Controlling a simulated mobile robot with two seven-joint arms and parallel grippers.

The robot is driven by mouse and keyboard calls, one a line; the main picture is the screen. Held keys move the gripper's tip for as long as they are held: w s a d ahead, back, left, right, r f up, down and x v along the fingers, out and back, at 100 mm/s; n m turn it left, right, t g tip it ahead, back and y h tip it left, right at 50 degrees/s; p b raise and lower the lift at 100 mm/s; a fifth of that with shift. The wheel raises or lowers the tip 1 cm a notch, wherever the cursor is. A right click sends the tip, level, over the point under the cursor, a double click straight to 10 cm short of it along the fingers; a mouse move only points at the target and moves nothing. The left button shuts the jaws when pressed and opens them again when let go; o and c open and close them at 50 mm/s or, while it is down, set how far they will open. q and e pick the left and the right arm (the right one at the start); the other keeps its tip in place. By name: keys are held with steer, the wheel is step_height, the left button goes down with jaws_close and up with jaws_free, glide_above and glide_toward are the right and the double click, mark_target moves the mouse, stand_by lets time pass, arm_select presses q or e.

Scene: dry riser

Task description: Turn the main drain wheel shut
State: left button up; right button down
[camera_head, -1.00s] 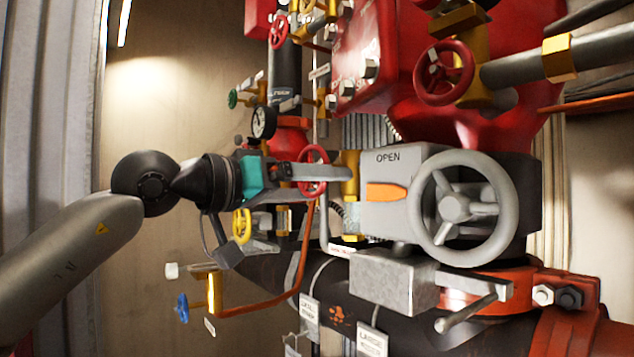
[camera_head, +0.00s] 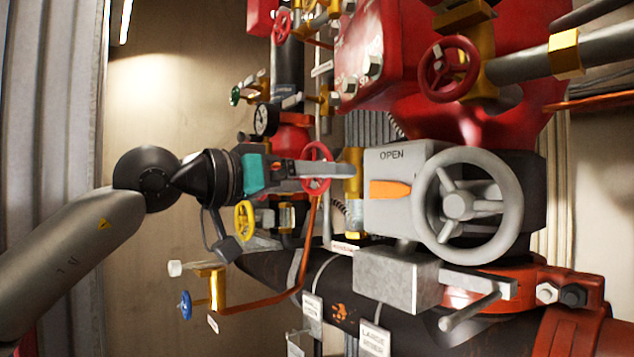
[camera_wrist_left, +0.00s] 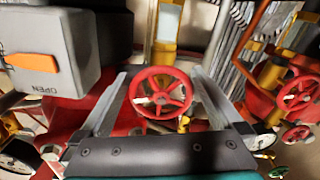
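A red spoked handwheel (camera_head: 316,145) stands at mid-height, left of the grey OPEN box; I take it as the main drain wheel, but no label on it is readable. My left gripper (camera_head: 336,171) reaches in from the left, and its fingers cover the wheel's middle in the head view. In the left wrist view the wheel (camera_wrist_left: 160,97) appears between the two spread fingers of the left gripper (camera_wrist_left: 163,85), with a gap on each side. The gripper is open and holds nothing. Whether the fingertips reach past the rim is unclear. My right gripper is out of view.
A grey box with an orange pointer (camera_head: 389,189) and a large grey handwheel (camera_head: 459,206) stand close on the right. Another red wheel (camera_head: 448,69) is above. A yellow wheel (camera_head: 243,221), a gauge (camera_head: 262,120) and a copper pipe (camera_head: 270,304) crowd nearby. Open space lies left.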

arm_select(q)
steer(key=shift+f, duration=0.1)
steer(key=shift+s+a, duration=0.15)
steer(key=shift+a, duration=0.05)
steer(key=b+v, duration=0.3)
steer(key=v, duration=1.1)
steer(key=shift+s+a, duration=0.25)
steer(key=shift+a, duration=0.05)
